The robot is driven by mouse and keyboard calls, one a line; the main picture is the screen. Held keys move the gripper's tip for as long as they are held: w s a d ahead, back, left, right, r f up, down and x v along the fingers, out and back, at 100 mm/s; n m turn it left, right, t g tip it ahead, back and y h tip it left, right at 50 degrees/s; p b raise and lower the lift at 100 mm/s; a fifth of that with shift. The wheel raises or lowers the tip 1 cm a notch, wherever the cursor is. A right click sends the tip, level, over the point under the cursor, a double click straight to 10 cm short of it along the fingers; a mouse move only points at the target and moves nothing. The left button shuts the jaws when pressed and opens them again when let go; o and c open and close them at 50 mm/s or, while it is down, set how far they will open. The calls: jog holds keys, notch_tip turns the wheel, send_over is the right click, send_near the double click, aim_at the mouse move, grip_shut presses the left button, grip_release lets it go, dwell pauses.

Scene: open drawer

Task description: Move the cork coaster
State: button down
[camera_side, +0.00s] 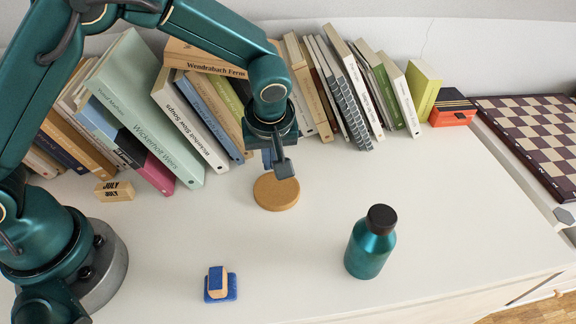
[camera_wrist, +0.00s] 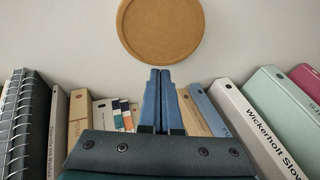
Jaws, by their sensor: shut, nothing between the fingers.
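The cork coaster (camera_side: 277,194) is a round tan disc lying flat on the white surface, in front of the row of books. It also shows at the top of the wrist view (camera_wrist: 160,28), with its upper edge cut off by the frame. My gripper (camera_side: 281,168) is shut and empty, its fingers pointing down at the coaster's back edge. In the wrist view its two blue fingers (camera_wrist: 159,73) are together, just short of the coaster's edge. I cannot tell whether the fingertips touch it.
A teal bottle (camera_side: 371,243) stands to the right and a blue-and-wood block (camera_side: 220,284) lies at the front. A July block (camera_side: 114,191) is at the left. Books (camera_side: 151,110) line the back. A chessboard (camera_side: 527,134) lies at the far right. The surface between coaster and bottle is clear.

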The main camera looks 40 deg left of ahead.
jog(key=s+d, duration=0.7)
jog(key=shift+s+d, duration=0.1)
jog(key=shift+d, duration=0.15)
